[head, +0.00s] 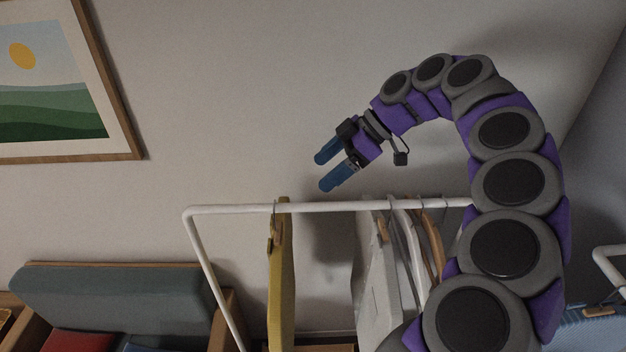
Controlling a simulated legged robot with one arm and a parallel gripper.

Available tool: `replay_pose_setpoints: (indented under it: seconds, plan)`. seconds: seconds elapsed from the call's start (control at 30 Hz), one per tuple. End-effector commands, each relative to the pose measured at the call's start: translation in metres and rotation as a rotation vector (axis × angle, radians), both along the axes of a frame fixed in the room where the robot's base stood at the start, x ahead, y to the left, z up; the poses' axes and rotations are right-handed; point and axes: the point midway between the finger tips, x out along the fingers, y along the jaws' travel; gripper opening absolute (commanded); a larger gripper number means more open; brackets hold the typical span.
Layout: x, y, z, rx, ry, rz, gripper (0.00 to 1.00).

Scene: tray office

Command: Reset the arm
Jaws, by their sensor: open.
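My gripper (326,172) is in the upper middle of the head view, at the end of my purple and grey arm. Its two blue fingers are apart, with nothing between them. They point down and to the left. The gripper appears above the white rail of a clothes rack (235,209) in the picture. My arm rises from the lower right, arches over and bends down to the left.
A yellow garment (281,290) hangs on the rack, with white garments (377,280) and hangers to its right. A cushioned seat (120,295) stands lower left. A framed picture (55,90) hangs on the wall. Another white rail (607,256) is at the right edge.

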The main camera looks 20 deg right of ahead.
Motion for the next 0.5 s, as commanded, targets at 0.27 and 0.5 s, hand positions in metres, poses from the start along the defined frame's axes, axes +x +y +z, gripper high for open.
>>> replay_pose_setpoints:
  seconds: [0.27,0.5]
  plan:
    - [-0.003,-0.023,0.022,-0.003,0.002,-0.002,0.85]
    - [-0.007,-0.039,0.038,0.0,-0.001,-0.001,0.85]
